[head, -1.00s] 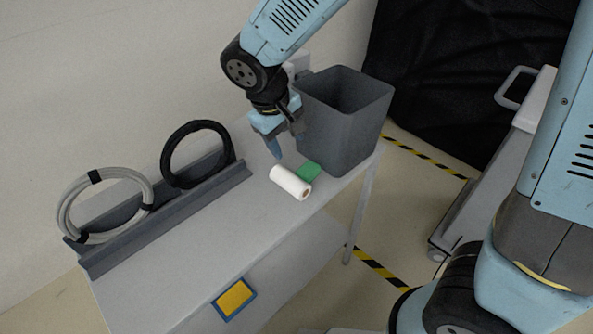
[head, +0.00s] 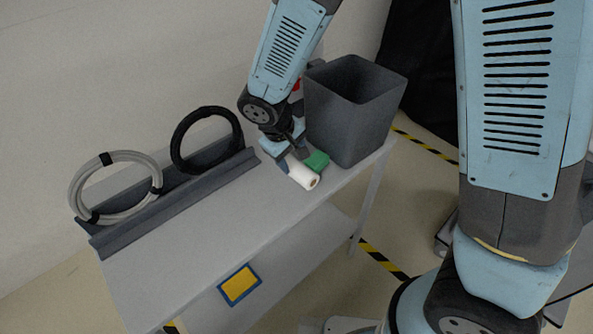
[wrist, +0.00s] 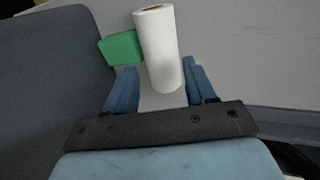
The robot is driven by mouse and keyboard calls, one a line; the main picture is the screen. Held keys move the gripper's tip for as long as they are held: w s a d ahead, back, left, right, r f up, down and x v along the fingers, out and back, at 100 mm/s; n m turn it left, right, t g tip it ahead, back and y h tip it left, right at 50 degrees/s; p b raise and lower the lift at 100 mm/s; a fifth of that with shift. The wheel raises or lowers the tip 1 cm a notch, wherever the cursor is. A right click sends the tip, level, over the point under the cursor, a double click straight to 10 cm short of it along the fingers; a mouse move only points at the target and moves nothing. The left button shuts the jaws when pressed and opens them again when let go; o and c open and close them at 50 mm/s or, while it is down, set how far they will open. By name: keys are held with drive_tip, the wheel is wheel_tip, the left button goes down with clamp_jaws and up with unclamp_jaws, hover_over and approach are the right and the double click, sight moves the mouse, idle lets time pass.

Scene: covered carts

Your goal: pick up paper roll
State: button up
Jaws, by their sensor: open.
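The white paper roll (head: 303,174) lies on the grey cart top, beside a green block (head: 317,161). In the wrist view the paper roll (wrist: 158,48) runs lengthwise between the two blue fingers, with its brown core end pointing away from me. My gripper (head: 287,160) is low over the near part of the roll. In the wrist view my gripper (wrist: 160,88) is open, with a finger on each side of the roll and a visible gap at both sides. The gripper hides part of the roll in the head view.
A dark grey bin (head: 350,115) stands right behind the roll and block. The green block (wrist: 121,48) lies close to the left finger. A grey rack (head: 180,195) holds a grey coil (head: 113,157) and a black coil (head: 238,140). The cart top (head: 215,225) in front is clear.

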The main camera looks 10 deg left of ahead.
sight(296, 166)
drive_tip(key=shift+x, duration=2.5)
drive_tip(key=shift+s+d, duration=0.1)
drive_tip(key=shift+s, duration=0.1)
drive_tip(key=shift+c, duration=0.5)
drive_tip(key=c, duration=0.8)
drive_tip(key=shift+r, duration=5.05)
